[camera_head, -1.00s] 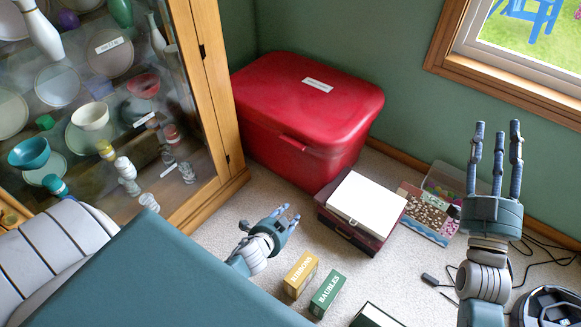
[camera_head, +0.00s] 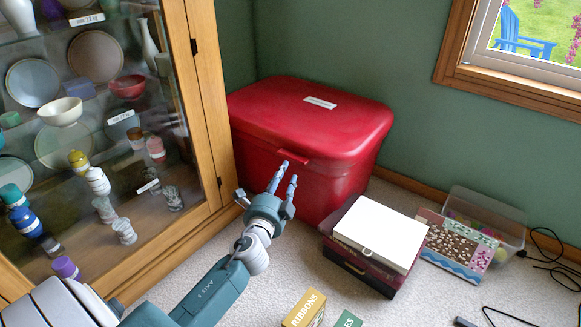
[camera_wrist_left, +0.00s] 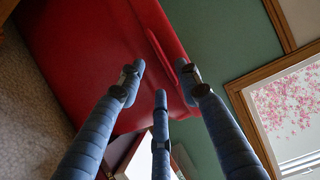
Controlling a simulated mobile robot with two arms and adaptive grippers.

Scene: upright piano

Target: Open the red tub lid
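The red tub (camera_head: 330,190) stands on the carpet in the corner. Its red lid (camera_head: 300,98) is down and has a white label (camera_head: 320,102) on top. A lip-like handle (camera_head: 292,157) sits at the lid's front edge; it also shows in the left wrist view (camera_wrist_left: 160,52). My left gripper (camera_head: 268,182) is open and empty in front of the tub, just below the handle. In the left wrist view its three fingers (camera_wrist_left: 160,82) are spread towards the tub and handle. I cannot tell whether any fingertip touches. My right gripper is out of view.
A glass-fronted wooden cabinet (camera_head: 205,110) stands close on the left. A white-topped box (camera_head: 380,233) sits in front of the tub's right side. A clear bin (camera_head: 485,215) and cables lie farther right. RIBBONS (camera_head: 303,310) and BAUBLES (camera_head: 348,319) boxes stand in front.

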